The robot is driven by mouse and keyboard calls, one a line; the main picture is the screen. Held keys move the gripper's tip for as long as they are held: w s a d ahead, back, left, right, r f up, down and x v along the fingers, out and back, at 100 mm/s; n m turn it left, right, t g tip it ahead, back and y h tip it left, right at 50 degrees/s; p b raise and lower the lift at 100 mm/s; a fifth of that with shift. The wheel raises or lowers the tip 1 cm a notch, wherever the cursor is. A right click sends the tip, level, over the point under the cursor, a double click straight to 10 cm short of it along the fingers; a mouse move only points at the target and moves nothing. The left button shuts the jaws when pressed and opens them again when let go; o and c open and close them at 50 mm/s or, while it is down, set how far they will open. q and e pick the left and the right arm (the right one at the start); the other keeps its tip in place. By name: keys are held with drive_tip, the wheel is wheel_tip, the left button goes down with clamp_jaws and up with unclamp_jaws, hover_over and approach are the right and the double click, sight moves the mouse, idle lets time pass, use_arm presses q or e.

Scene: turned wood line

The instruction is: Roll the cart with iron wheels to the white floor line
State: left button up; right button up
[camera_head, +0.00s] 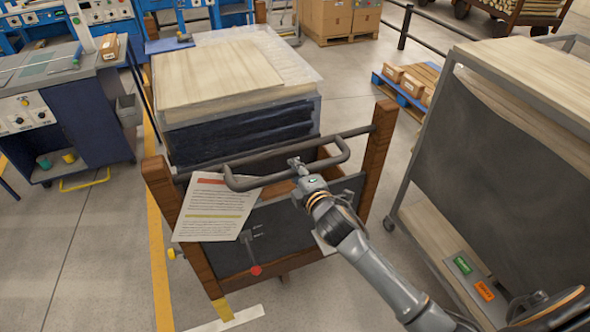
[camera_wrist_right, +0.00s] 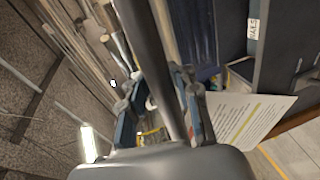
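The cart (camera_head: 375,160) has wooden corner posts, dark side panels and a bent metal handle bar (camera_head: 250,182) facing me. A stack of pale boards lies behind this end. My right gripper (camera_head: 298,168) is at the handle bar, near its middle. In the right wrist view the bar (camera_wrist_right: 150,50) runs between the two fingers (camera_wrist_right: 162,105), with a visible gap on its left side, so the fingers look open around it. A white floor line (camera_head: 228,320) shows at the bottom, close to the cart's near left post. The cart's wheels are hidden. My left gripper is out of view.
A printed sheet (camera_head: 212,212) hangs on the cart's end. A tall grey rack cart (camera_head: 480,150) stands close on the right. A blue machine console (camera_head: 75,115) stands at the left. A yellow floor stripe (camera_head: 158,250) runs along the cart's left side.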

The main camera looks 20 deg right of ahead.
drive_tip(key=shift+o, duration=0.8)
drive_tip(key=shift+s, duration=0.2)
drive_tip(key=s+r, duration=0.2)
drive_tip(key=s, duration=0.9)
drive_tip(key=shift+s+d+r, duration=0.15)
drive_tip(key=shift+s+d, duration=0.05)
drive_tip(key=shift+s, duration=0.05)
